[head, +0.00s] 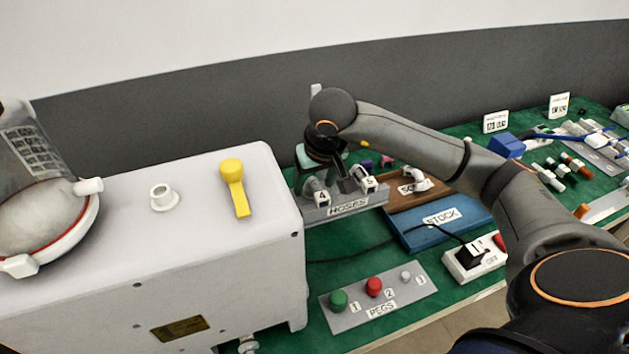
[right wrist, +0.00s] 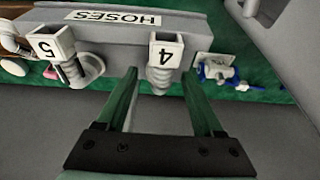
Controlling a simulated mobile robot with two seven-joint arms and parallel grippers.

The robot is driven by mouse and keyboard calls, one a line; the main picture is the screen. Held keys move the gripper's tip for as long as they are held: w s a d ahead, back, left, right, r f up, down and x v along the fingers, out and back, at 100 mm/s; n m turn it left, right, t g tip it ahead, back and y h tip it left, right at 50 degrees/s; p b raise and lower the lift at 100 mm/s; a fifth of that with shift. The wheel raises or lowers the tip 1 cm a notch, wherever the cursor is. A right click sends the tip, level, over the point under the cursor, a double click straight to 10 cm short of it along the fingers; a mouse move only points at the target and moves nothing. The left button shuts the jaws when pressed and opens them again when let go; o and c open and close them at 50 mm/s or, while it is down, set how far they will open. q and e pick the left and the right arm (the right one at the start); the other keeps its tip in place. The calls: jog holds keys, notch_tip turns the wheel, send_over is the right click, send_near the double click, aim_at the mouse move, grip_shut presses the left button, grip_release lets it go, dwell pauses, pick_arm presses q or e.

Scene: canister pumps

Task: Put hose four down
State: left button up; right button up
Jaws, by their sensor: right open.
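Hose four (head: 322,198) sits in the grey holder marked HOSES (head: 347,208), at its left end, with its "4" label facing me. In the right wrist view, hose four (right wrist: 165,58) shows its white square end and pale ribbed body seated at the holder. My right gripper (head: 345,178) is over the holder. In the wrist view my right gripper (right wrist: 160,74) is open, its green fingers on either side of the hose's ribbed part with gaps visible. Hose five (head: 365,181) sits to the right in the same holder. My left gripper is not in view.
A white machine (head: 230,270) with a yellow lever (head: 235,188) stands left of the holder. A blue STOCK tray (head: 432,238), a PEGS plate (head: 375,300) and a switched power strip (head: 475,258) lie on the green mat to the right, with a black cable crossing it.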

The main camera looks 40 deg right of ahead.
aim_at(319, 189)
jog(key=shift+r+p, duration=0.65)
jog(key=shift+p, duration=0.05)
jog(key=v, duration=0.6)
jog(key=shift+r, duration=0.25)
jog(key=shift+s+r, duration=0.2)
jog(key=shift+r, duration=0.2)
